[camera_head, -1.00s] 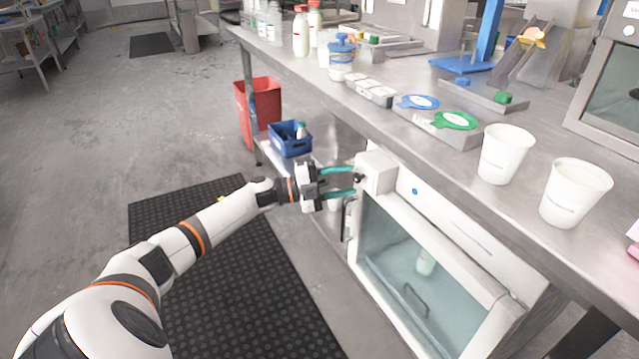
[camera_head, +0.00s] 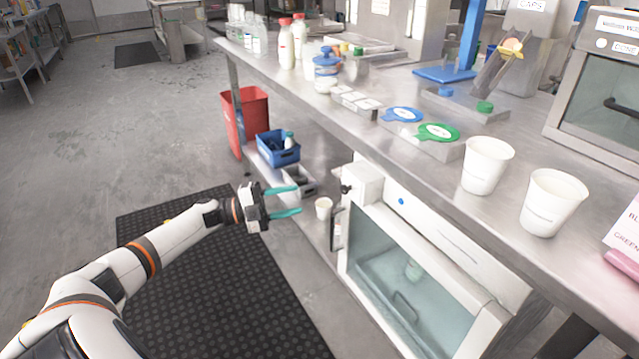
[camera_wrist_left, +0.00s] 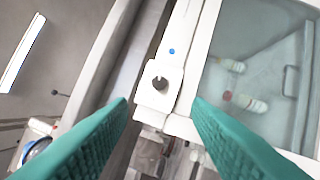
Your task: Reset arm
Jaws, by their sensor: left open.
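My left gripper (camera_head: 284,201) is open and empty, with teal fingers apart. In the head view it hangs in free air left of the white glass-fronted cabinet (camera_head: 375,185) under the counter. In the left wrist view its two fingers (camera_wrist_left: 160,112) frame a white block with a dark round knob (camera_wrist_left: 160,82) on the cabinet, apart from it. Bottles (camera_wrist_left: 245,102) show behind the cabinet's glass in that view. My right gripper does not show in any view.
The steel counter (camera_head: 400,160) runs along the right, with two white cups (camera_head: 487,165) near its edge. A blue crate (camera_head: 277,148), a red bin (camera_head: 245,115) and a small cup (camera_head: 323,208) are low beyond my gripper.

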